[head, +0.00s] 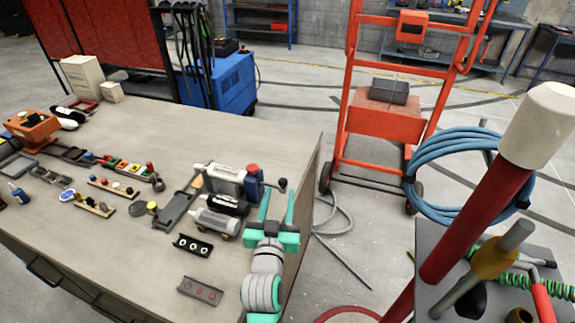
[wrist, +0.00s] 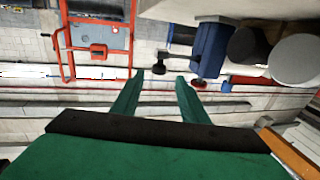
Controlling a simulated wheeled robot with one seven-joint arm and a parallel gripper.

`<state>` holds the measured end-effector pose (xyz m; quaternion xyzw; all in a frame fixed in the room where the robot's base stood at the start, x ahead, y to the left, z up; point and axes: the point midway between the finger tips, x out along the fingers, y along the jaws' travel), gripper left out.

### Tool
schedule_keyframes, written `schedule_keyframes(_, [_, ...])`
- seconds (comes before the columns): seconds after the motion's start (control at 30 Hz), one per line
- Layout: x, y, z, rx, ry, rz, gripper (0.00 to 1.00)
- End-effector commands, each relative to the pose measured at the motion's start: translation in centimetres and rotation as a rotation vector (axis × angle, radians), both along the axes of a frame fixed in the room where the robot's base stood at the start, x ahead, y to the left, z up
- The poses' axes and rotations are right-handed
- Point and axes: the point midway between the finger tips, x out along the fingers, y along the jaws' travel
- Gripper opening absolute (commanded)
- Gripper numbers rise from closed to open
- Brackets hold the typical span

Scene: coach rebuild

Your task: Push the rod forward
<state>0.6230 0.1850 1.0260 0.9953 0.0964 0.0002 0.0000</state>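A short rod with a black knob (head: 283,184) sticks out to the right of a blue box (head: 254,184) with a red cap, at the workbench's right edge. In the wrist view the black knob (wrist: 160,69) appears between and just beyond my fingertips, with the blue box (wrist: 210,50) to its right. My gripper (head: 278,197) has two teal fingers, spread apart and empty; they also show in the wrist view (wrist: 160,76). The fingers point toward the knob. I cannot tell whether they touch it.
The workbench (head: 270,135) holds several tools and small parts left of my gripper. An orange hand truck (head: 385,122) stands beyond its right edge. A thick red post with a white cap (head: 540,125) and a yellow-collared lever (head: 492,258) stand at the right.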

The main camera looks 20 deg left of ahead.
Motion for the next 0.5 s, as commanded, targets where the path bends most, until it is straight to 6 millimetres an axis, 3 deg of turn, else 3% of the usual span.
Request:
schedule_keyframes(0.17, [1.8, 0.0, 0.1, 0.0, -0.001, -0.006, 0.4])
schedule_keyframes(0.5, [7.6, 1.1, 0.0, 0.0, 0.0, -0.005, 0.4])
